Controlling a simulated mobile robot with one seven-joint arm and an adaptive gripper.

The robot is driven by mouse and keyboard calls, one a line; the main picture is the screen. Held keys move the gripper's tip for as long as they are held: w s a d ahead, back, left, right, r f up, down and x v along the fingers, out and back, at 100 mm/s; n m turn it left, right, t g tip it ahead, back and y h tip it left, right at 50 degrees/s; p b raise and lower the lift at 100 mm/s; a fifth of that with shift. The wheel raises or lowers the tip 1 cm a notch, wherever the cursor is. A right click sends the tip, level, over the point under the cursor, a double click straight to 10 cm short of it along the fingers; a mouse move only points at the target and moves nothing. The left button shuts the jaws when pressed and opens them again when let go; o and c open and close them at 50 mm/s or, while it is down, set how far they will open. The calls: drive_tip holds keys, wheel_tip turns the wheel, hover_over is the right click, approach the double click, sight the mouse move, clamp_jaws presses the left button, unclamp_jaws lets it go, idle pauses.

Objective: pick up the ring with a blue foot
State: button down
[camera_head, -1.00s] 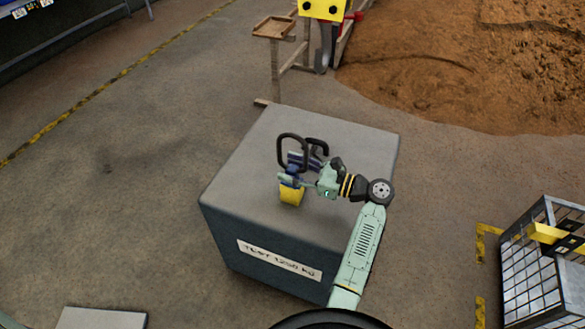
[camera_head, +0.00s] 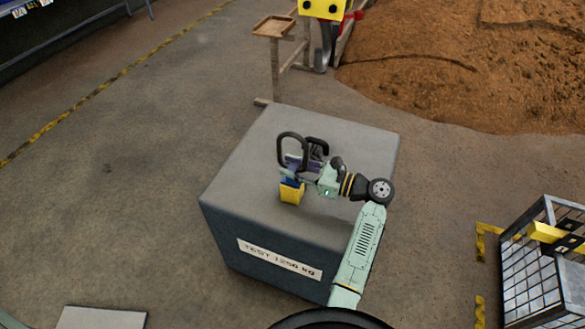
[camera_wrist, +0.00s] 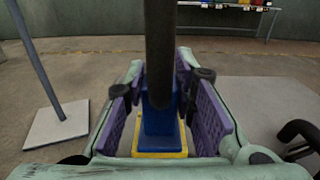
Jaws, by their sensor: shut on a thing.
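The black ring (camera_head: 280,146) stands upright on its blue foot (camera_head: 289,183) on top of the large grey block. The foot is at a yellow base (camera_head: 291,194). My gripper (camera_head: 293,171) is at the ring's lower part and shut on it. In the wrist view the ring (camera_wrist: 160,45) is a dark vertical bar, with the blue foot (camera_wrist: 160,122) below it inside a yellow edge (camera_wrist: 160,154). My gripper's purple pads (camera_wrist: 163,100) are on either side. Contact and any gap under the foot are hard to make out.
The grey test block (camera_head: 240,185) bears the ring. A second black loop (camera_head: 319,147) stands close behind, partly hidden. A wire cage (camera_head: 530,270) is at the right. A small wooden stand (camera_head: 274,27) is behind the block. The block's left top is clear.

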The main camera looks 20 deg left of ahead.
sight(301, 142)
drive_tip(key=shift+r, duration=0.15)
idle(0.3)
drive_tip(key=shift+r, duration=0.1)
wheel_tip(301, 142, up, 10)
drive_tip(key=shift+f, duration=0.1)
drive_tip(key=shift+r+p, duration=2.15)
drive_tip(key=shift+p, duration=0.7)
drive_tip(key=shift+r, duration=0.1)
drive_tip(key=shift+a, duration=0.1)
